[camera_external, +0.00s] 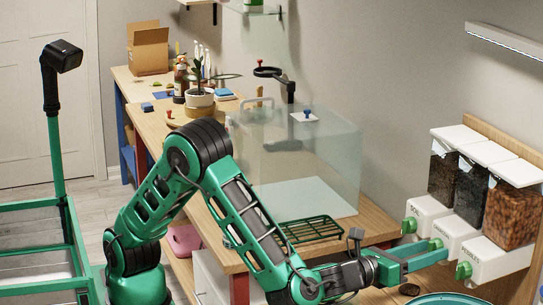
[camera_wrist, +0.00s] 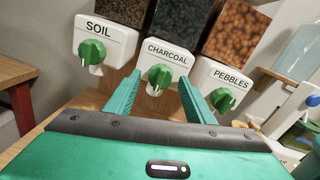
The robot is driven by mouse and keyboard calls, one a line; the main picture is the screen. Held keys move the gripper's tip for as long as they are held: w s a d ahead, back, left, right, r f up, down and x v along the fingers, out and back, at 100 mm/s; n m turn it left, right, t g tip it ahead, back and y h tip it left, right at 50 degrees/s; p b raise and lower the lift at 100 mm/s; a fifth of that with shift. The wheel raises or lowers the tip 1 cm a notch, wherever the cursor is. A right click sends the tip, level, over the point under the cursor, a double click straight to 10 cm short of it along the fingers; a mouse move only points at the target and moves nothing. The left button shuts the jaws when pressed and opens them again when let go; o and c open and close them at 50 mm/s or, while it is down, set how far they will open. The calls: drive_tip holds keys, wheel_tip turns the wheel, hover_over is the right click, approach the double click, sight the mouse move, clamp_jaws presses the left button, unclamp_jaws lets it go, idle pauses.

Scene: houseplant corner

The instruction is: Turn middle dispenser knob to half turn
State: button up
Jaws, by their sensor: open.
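The dispenser has three white units, labelled SOIL, CHARCOAL and PEBBLES. The middle dispenser knob (camera_wrist: 159,77) is round and green, under the CHARCOAL label. My gripper (camera_wrist: 158,80) is open, with one green finger on each side of this knob. I cannot tell whether the fingers touch it. The knob's raised grip looks roughly upright, slightly tilted; its exact turn is unclear. In the external view my gripper (camera_external: 436,251) reaches the front of the middle unit (camera_external: 453,234), and its fingers largely hide the knob.
The soil knob (camera_wrist: 92,52) is close on the left and the pebbles knob (camera_wrist: 223,100) close on the right. Clear bins of dark and brown material stand above. A glass tank (camera_external: 300,165) and a green rack (camera_external: 311,230) stand on the wooden bench left of the dispenser.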

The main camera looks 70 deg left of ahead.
drive_tip(key=s, duration=1)
drive_tip(key=shift+s+d, duration=0.35)
drive_tip(key=shift+d, duration=0.05)
drive_tip(key=s+a+f+n+g+y, duration=0.1)
drive_tip(key=a+f+n+g, duration=0.5)
drive_tip(key=a, duration=0.5)
drive_tip(key=s+a+f+n+g+y, duration=0.15)
drive_tip(key=a+n+g, duration=0.25)
drive_tip(key=a+n, duration=0.55)
drive_tip(key=s+a+n+g+h, duration=0.1)
drive_tip(key=s+a+n+g, duration=0.3)
drive_tip(key=s, duration=0.9)
drive_tip(key=s+a+n+g+h, duration=0.2)
drive_tip(key=s+a+n+g, duration=0.2)
drive_tip(key=s, duration=1)
drive_tip(key=a+n, duration=0.2)
drive_tip(key=n, duration=0.1)
drive_tip(key=shift+s+a+f, duration=0.15)
drive_tip(key=shift+s+f, duration=0.05)
drive_tip(key=shift+f, duration=0.05)
